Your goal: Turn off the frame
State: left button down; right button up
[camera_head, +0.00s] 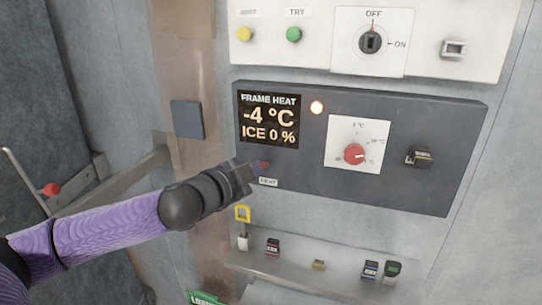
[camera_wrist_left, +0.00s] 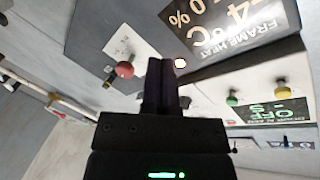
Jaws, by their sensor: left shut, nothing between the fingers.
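The dark frame heat panel (camera_head: 380,193) is on the wall, with a display (camera_head: 269,121) reading "FRAME HEAT -4 °C ICE 0 %". A round lamp (camera_head: 316,107) on it glows, and the lamp also shows in the left wrist view (camera_wrist_left: 180,64). My left gripper (camera_head: 258,170) is shut and empty, below the display, by the HEAT label (camera_head: 268,182). A small reddish spot shows at its fingertips; the control there is mostly hidden, and I cannot tell whether they touch. In the left wrist view the shut fingers (camera_wrist_left: 161,75) point toward the panel. My right gripper is out of view.
The panel also has a red dial (camera_head: 354,154) and a dark switch (camera_head: 419,158). Above is a white panel with a yellow button (camera_head: 245,34), a green button (camera_head: 293,34) and an OFF/ON rotary switch (camera_head: 370,42). A shelf (camera_head: 330,279) with small items is below.

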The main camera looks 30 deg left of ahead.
aim_at(265, 165)
pick_arm(q)
jog(key=w+p, duration=0.1)
jog(key=w, duration=0.2)
jog(key=w+p, duration=0.1)
jog(key=w, duration=0.2)
jog(key=w+f+p, duration=0.1)
jog(key=w, duration=0.3)
jog(key=shift+d+f, duration=0.1)
jog(key=shift+d, duration=0.15)
jog(key=shift+s+a+f, duration=0.4)
jog(key=shift+a+f, duration=0.25)
jog(key=shift+a, duration=0.15)
jog(key=shift+s+a+f, duration=0.35)
jog(key=shift+a+f, duration=0.25)
jog(key=shift+a, duration=0.2)
